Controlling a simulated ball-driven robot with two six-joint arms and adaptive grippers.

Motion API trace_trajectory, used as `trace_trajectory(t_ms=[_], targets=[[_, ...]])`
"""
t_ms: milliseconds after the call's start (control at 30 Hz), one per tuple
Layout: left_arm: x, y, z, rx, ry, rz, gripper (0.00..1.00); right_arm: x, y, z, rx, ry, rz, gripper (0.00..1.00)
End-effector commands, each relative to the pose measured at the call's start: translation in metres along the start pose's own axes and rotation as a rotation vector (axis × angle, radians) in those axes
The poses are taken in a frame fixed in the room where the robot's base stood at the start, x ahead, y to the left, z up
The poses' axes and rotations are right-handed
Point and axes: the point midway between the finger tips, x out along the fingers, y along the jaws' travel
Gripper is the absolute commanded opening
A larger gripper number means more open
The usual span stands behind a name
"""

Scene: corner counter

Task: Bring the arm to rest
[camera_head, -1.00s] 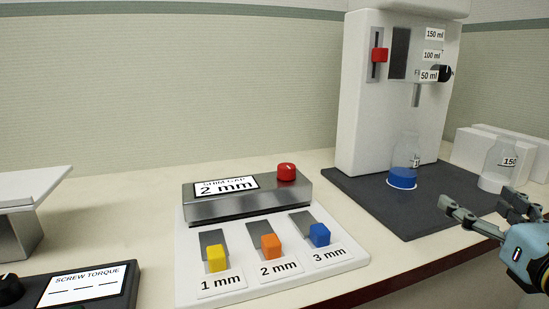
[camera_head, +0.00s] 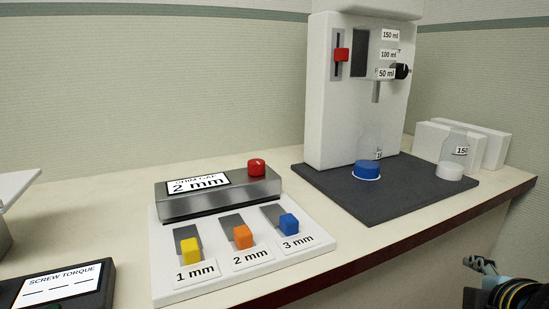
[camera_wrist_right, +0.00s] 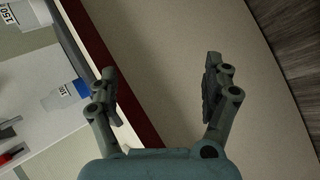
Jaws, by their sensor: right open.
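My right gripper (camera_wrist_right: 160,90) is open and empty in the right wrist view, with its fingers wide apart over the side of the counter. In the head view only a small part of my right arm shows at the lower right corner, off the counter's front edge. My left gripper is out of view. The counter (camera_head: 400,236) has a dark red front edge.
A dispenser (camera_head: 340,110) stands on a dark mat (camera_head: 410,205) with a blue-filled bottle (camera_head: 367,168) and a clear bottle (camera_head: 451,165). A shim gap station (camera_head: 215,195) with yellow, orange and blue blocks sits left. A screw torque box (camera_head: 60,285) is at lower left.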

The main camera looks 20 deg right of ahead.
Motion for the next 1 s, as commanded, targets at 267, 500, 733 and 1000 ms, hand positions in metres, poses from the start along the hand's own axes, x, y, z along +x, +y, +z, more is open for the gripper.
trace_trajectory(t_ms=[267,500,733,1000], targets=[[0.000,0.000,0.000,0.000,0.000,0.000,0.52,-0.046,-0.092,-0.032,0.650,-0.076,-0.461,0.83],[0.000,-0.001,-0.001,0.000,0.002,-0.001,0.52,-0.027,-0.145,-0.046,0.808,-0.150,-0.608,0.83],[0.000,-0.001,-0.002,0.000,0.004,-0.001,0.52,0.037,-0.207,-0.039,0.803,-0.185,-0.622,0.83],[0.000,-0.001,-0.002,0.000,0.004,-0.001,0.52,0.116,-0.340,0.007,0.795,-0.250,-0.650,0.83]])
